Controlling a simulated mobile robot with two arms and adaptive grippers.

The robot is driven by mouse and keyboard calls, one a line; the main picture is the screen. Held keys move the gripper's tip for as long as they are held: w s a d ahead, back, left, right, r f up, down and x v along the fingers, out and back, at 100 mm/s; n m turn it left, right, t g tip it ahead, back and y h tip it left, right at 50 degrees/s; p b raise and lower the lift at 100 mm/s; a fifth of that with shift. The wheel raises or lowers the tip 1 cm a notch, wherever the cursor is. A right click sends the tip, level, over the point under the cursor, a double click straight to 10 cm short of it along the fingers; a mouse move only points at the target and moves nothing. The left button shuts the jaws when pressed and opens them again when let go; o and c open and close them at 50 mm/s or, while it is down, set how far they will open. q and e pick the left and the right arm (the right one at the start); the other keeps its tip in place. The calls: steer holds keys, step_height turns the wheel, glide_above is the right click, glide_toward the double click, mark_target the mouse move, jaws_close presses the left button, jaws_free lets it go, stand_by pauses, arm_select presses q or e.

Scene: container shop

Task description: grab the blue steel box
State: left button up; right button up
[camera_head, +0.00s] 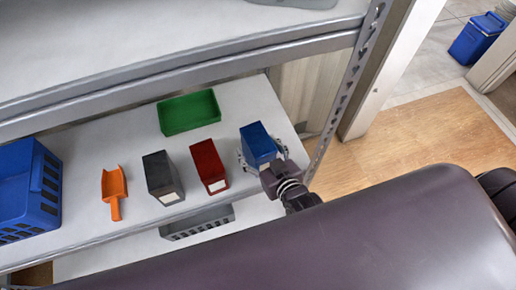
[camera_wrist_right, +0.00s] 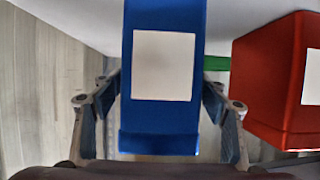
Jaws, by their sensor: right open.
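The blue steel box (camera_head: 258,141) stands upright at the right end of the white shelf (camera_head: 110,232). In the right wrist view the blue steel box (camera_wrist_right: 164,120) fills the middle, with a white label on its near face. My right gripper (camera_head: 262,163) is at the box's near side. In the wrist view its fingers (camera_wrist_right: 163,90) are open, one on each side of the box. Gaps by the fingers are narrow, and I cannot tell whether either touches. My left gripper is not in view.
A red box (camera_head: 208,165) stands just left of the blue one, then a black box (camera_head: 160,174), an orange scoop (camera_head: 113,190) and a blue basket (camera_head: 50,185). A green tray (camera_head: 189,112) lies behind. A metal post (camera_head: 347,95) rises at right.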

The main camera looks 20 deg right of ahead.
steer(key=c, duration=1.7)
steer(key=shift+r, duration=0.15)
steer(key=shift+c, duration=0.3)
steer(key=shift+w+r, duration=0.1)
